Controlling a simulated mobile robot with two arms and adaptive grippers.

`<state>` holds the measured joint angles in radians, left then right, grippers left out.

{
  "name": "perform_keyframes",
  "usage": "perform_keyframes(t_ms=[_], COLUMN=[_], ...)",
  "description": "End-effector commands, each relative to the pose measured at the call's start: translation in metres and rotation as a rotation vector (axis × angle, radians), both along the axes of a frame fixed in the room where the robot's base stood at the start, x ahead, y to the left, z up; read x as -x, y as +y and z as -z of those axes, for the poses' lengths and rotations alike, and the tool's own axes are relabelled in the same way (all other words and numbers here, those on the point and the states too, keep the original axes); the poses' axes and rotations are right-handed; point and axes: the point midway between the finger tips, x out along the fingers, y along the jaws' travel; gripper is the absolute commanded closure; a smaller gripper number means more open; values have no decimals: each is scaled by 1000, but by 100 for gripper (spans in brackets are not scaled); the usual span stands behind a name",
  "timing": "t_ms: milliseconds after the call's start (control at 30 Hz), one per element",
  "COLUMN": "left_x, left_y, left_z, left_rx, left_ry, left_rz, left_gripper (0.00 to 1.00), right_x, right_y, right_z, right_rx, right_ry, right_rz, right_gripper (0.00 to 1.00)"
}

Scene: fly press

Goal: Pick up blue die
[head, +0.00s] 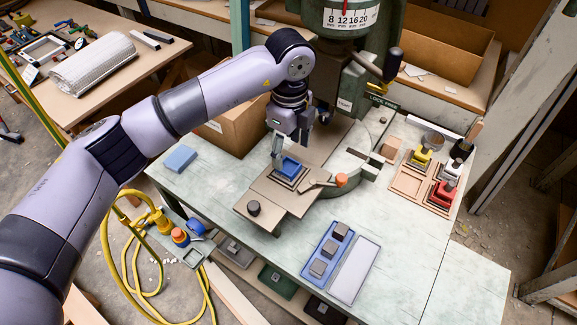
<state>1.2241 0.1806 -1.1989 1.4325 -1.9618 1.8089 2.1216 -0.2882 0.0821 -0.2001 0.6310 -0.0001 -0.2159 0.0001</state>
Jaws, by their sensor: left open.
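The blue die (291,166) appears as a small blue square piece in the stepped square nest on the brown bed of the press. My left gripper (286,154) reaches down from above, its fingers open at the die. One finger hangs at the left side of the die; the other is partly hidden by the wrist. I cannot tell whether the fingers touch the die. My right gripper is out of view.
The green press column (352,85) stands close behind my left wrist. A lever with an orange knob (341,180) lies right of the nest. A wooden rack (409,182) with yellow and red pieces is further right. A blue tray (316,276) holds grey blocks in front.

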Motion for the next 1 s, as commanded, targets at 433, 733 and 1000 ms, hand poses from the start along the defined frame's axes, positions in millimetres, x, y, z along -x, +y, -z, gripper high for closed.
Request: perform_keyframes(t_ms=[433, 733, 1000], left_x=[4, 3, 3], left_y=[2, 2, 2], left_z=[51, 53, 53], left_rx=[-1, 0, 0], left_ry=[1, 0, 0], left_rz=[-1, 0, 0], left_gripper=[38, 41, 59], right_x=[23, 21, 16], right_y=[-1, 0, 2], right_z=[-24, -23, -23], right_rx=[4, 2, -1], right_ry=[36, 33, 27], right_rz=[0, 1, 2], right_gripper=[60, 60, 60])
